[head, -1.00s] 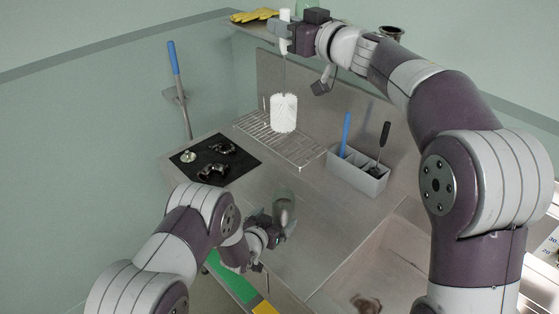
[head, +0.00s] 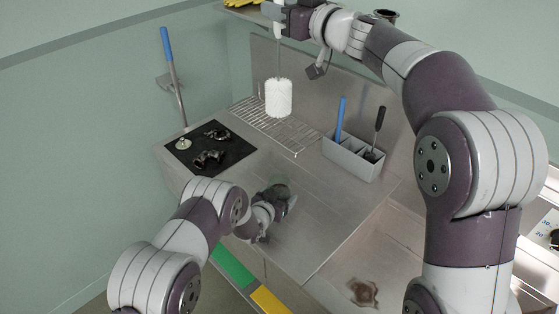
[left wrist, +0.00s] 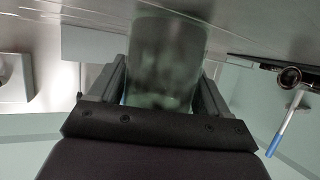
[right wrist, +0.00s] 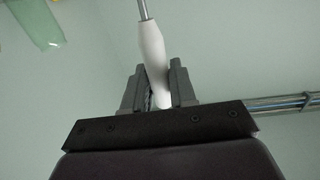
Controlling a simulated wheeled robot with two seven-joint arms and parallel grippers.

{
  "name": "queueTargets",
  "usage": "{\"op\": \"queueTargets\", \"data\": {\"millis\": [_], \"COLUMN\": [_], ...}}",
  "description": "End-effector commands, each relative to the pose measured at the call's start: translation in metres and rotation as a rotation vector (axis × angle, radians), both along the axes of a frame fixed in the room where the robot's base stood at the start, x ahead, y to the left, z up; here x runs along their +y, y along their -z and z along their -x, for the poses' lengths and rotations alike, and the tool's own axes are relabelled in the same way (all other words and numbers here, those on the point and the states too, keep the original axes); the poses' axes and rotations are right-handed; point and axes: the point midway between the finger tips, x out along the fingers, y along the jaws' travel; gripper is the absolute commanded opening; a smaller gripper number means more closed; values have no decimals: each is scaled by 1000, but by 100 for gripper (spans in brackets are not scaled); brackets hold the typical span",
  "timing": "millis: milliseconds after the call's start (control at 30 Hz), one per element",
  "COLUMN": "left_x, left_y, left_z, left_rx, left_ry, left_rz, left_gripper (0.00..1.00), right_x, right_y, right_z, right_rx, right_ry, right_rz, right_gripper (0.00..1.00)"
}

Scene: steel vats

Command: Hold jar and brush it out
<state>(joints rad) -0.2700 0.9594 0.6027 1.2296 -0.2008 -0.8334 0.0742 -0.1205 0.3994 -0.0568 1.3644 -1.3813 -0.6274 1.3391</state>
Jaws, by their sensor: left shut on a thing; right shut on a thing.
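A grey-green, see-through jar (left wrist: 165,55) sits between the fingers of my left gripper (left wrist: 163,80), which is shut on it. In the head view the jar (head: 277,190) is small and dim, above the steel worktop; its mouth is hard to make out. My right gripper (right wrist: 157,78) is shut on the white handle (right wrist: 152,45) of a brush. In the head view the brush hangs upright from my right gripper (head: 281,20), with its thick white bristle head (head: 279,98) above the wire rack, apart from the jar.
The wire rack (head: 297,138) lies at the back. A grey caddy (head: 353,158) with blue and black handles stands right of it. A black mat (head: 232,160) with dark fittings lies left. A sink (head: 345,275) is at the front right. A blue-handled tool (head: 168,50) leans at the left wall.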

Motion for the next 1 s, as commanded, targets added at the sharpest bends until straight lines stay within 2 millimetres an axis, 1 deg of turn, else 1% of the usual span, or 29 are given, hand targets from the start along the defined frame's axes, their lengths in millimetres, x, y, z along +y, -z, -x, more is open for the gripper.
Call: {"op": "queueTargets", "data": {"millis": [167,267,367,400,467,500,600,667,733,800,900,1000], "left_x": [0,0,0,0,0,0,0,0,0,0,0,0], "left_y": [0,0,0,0,-1,-1,-1,-1,0,0,0,0], "left_z": [0,0,0,0,0,0,0,0,0,0,0,0], "left_rx": [-1,-1,-1,-1,-1,-1,-1,-1,0,0,1,0], "left_ry": [0,0,0,0,0,0,0,0,0,0,0,0], "left_rz": [0,0,0,0,0,0,0,0,0,0,0,0], "left_gripper": [40,40,40,40,40,40,40,40,40,40,40,40], "right_x": [-2,-10,-22,-26,-28,-29,-25,-22,-15,-8,-3,-2], "right_y": [2,22,62,82,110,127,161,177,185,180,175,177], "right_z": [-2,-13,-33,-40,-47,-49,-46,-40,-27,-15,-3,1], "right_rx": [1,7,12,11,11,10,5,3,0,-4,-1,2], "right_ry": [5,20,31,19,-24,-60,-177,-256,-358,-438,-498,-520], "right_rz": [0,0,0,1,1,-1,0,2,2,3,4,3], "right_gripper": [0,0,0,0,0,0,0,0,0,0,0,0]}}
